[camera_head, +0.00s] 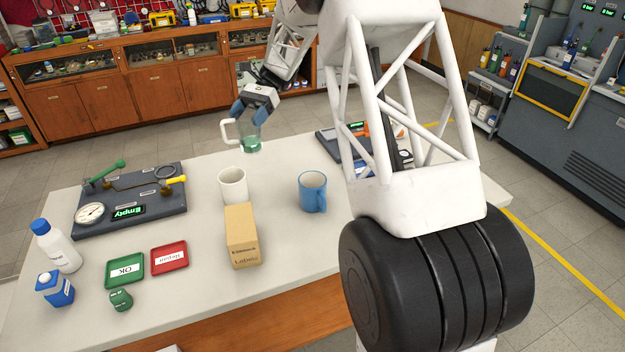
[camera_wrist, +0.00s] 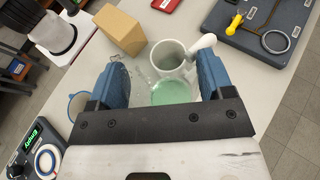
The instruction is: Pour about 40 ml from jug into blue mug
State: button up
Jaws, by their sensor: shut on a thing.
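The jug (camera_head: 251,145) is clear, with a white handle and green liquid low inside. My gripper (camera_head: 250,112) is shut on the jug and holds it roughly upright near the table's far edge, behind the white mug. In the wrist view, the jug's green liquid (camera_wrist: 172,93) shows between the blue fingers of my gripper (camera_wrist: 160,82). The blue mug (camera_head: 312,192) stands upright on the table, to the right of the jug and apart from it. It also shows in the wrist view (camera_wrist: 76,106), partly hidden by the left finger. I see no liquid in the blue mug.
A white mug (camera_head: 232,184) and a cardboard box (camera_head: 241,236) stand left of the blue mug. Red (camera_head: 169,258) and green (camera_head: 125,269) trays, bottles and a small green object fill the front left.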

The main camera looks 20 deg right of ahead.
jog(key=s+d, duration=0.7)
jog(key=d, duration=0.3)
notch_tip(320, 180, down, 11)
jog(key=shift+s+a, duration=0.1)
dwell(0.3)
jog(key=s+d+r+n+t+y, duration=0.1)
jog(key=s+d+r+n+t, duration=0.1)
jog(key=s+r+n+t, duration=0.3)
jog(key=shift+s+d+n+t+y, duration=0.25)
jog(key=shift+s+n+t+y, duration=0.15)
jog(key=shift+s+n+t, duration=1)
